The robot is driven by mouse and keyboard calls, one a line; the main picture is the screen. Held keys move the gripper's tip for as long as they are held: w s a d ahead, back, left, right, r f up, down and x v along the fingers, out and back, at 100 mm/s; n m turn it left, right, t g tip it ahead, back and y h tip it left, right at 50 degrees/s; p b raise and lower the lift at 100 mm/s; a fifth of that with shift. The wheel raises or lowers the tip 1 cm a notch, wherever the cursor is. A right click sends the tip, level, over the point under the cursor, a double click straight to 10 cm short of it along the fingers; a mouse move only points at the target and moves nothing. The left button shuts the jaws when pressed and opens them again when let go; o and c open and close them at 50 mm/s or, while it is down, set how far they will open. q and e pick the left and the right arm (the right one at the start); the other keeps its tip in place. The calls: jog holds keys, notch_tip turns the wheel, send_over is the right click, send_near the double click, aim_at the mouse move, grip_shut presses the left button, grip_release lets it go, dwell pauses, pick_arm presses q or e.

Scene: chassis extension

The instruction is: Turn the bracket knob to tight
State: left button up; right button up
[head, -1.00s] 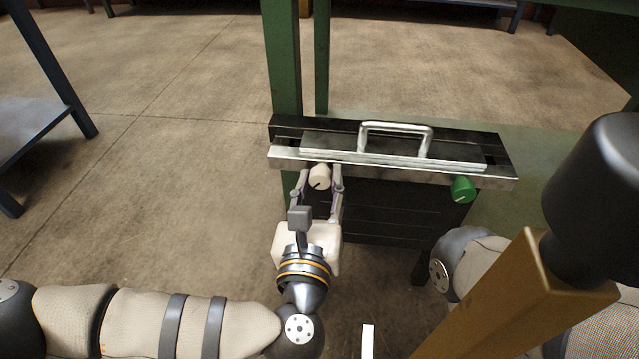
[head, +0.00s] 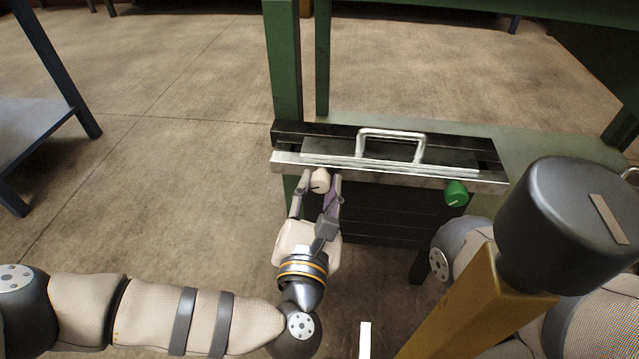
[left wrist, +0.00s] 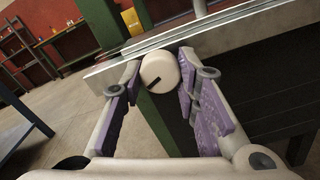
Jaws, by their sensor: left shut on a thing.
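A cream round knob (head: 320,183) with a dark line on its face sits at the left end of the metal bracket rail (head: 400,175). My left gripper (head: 321,178) is shut on this cream knob, with one finger on each side. In the left wrist view the knob (left wrist: 159,72) lies between the purple-padded fingers, its dark line slanting from lower left to upper right. A green knob (head: 456,193) with a pale line sits at the right end of the same rail. My right gripper is not in view; part of my right arm shows at the right.
A silver handle (head: 393,135) stands on top of the bracket. A green frame post (head: 282,70) rises behind its left end. A blue-grey table (head: 40,125) stands at the far left. The floor between them is clear.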

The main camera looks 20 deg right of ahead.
pick_arm(q)
jog(key=m+p, duration=0.1)
jog(key=m, duration=0.1)
jog(key=m+p, duration=0.1)
jog(key=m, duration=0.2)
jog(key=shift+w+a+r+m, duration=0.1)
jog(key=shift+r+m, duration=0.1)
jog(key=shift+m, duration=0.1)
jog(key=m+p, duration=0.2)
jog(key=m, duration=0.2)
jog(key=m+p, duration=0.2)
jog(key=m, duration=0.3)
jog(key=shift+r+m, duration=0.1)
jog(key=shift+m, duration=0.3)
jog(key=m+p, duration=0.2)
jog(key=m, duration=0.2)
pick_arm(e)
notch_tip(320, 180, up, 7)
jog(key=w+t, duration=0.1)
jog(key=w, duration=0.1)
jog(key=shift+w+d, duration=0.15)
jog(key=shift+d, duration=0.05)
pick_arm(q)
jog(key=shift+m, duration=0.3)
jog(key=o, duration=1.2)
jog(key=shift+c, duration=0.2)
